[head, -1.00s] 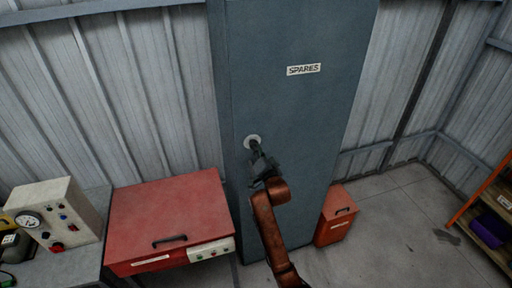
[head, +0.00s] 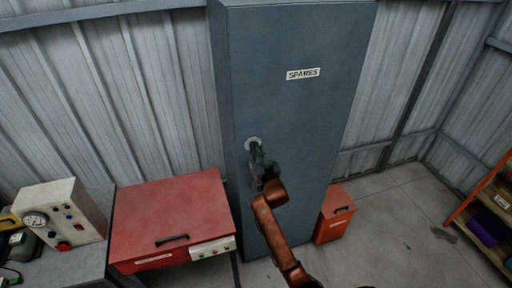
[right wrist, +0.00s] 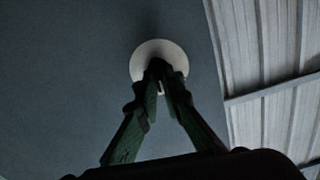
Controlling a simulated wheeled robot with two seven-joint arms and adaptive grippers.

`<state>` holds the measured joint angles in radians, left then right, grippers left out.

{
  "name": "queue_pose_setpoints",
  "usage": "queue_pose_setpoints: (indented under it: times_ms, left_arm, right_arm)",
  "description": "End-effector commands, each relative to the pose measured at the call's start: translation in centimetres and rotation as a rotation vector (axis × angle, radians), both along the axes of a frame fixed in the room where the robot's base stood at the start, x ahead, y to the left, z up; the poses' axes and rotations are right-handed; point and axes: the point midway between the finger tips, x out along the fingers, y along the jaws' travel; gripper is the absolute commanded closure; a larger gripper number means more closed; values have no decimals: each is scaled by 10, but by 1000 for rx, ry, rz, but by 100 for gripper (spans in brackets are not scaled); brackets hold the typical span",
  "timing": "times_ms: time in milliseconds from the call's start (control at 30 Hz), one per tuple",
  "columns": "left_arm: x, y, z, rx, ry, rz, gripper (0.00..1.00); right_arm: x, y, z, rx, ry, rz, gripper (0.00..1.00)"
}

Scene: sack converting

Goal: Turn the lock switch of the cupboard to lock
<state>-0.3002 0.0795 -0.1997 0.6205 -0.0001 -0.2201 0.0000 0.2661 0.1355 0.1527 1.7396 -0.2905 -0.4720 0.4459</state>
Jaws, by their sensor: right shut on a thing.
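The tall blue-grey cupboard (head: 290,115) with a "SPARES" label stands against the back wall. Its lock switch (head: 253,142) has a round pale plate on the left part of the door. The plate also shows in the right wrist view (right wrist: 146,55), with a dark knob at its centre, mostly hidden by my fingertips. My right gripper (head: 256,150) is at the switch, its green fingers closing on the knob. In the right wrist view the fingertips (right wrist: 160,75) meet over the knob. The knob's exact angle is hard to tell. My left gripper is not in view.
A red chest (head: 175,212) with a black handle stands left of the cupboard. A grey bench holds a control box (head: 62,215) with a gauge. An orange bin (head: 335,215) is at the cupboard's right foot. A shelf (head: 488,225) stands far right. The floor between is clear.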

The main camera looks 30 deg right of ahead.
Motion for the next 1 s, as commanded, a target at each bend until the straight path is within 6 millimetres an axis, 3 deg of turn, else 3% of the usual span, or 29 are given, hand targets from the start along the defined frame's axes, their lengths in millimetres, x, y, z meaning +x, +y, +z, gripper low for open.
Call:
queue_pose_setpoints:
  times_ms: [600,1000]
  left_arm:
    - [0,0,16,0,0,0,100]
    - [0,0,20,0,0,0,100]
  right_arm:
    - [1,3,0,-560,134,1,100]
    - [1,4,0,-797,190,1,100]
